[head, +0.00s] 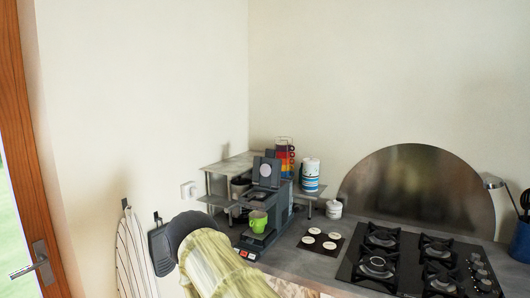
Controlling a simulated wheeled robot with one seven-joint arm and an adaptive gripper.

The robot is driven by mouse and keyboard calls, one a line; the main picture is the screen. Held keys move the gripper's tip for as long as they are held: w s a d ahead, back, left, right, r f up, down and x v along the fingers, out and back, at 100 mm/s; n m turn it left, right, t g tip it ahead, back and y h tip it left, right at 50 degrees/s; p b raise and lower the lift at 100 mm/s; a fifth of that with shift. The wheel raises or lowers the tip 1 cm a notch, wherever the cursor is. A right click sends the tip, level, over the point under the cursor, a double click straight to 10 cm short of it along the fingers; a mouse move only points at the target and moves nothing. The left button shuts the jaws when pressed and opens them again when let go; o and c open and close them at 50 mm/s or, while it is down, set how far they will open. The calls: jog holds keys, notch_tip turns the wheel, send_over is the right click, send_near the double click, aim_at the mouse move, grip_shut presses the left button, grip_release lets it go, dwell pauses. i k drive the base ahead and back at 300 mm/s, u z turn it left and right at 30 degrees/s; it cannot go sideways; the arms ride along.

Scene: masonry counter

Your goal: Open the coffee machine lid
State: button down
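The coffee machine (273,208) is a dark grey unit on the counter in the corner. Its lid (266,172) appears raised, standing upright with a pale round disc on its front face. A green cup (258,221) sits at the machine's front, below the top. My gripper is not recognisable in this view, so its place relative to the lid cannot be told.
A corner shelf (226,166) stands behind the machine, with stacked coloured cups (285,155) and a striped canister (311,172) nearby. A black gas hob (420,264) is at right. A large grey and green-striped shape (215,265) fills the lower foreground before the counter.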

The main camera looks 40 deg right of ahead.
aim_at(267, 170)
jog(key=z, duration=0.4)
jog(key=i, duration=0.75)
jog(key=z, duration=0.6)
